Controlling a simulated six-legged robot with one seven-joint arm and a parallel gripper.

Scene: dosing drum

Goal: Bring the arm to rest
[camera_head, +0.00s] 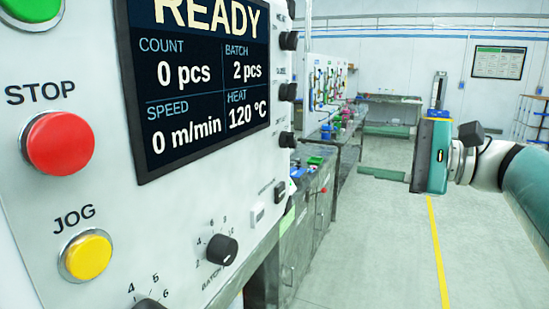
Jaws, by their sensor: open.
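My arm enters from the right edge. It ends in my gripper (439,90), whose teal and blue body stands upright in the right half of the view, with a grey finger part pointing up. The gripper is open, and nothing shows between its fingers. It hangs clear of the control panel (215,130), in front of the far room. The fingers are seen from the side, so their gap is hard to make out.
The near panel carries a screen (200,80) reading READY, a red STOP button (60,143), a yellow JOG button (88,257) and a BATCH knob (221,249). Workbenches (300,225) run behind it. Open floor (380,260) with a yellow line (437,250) lies below the gripper.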

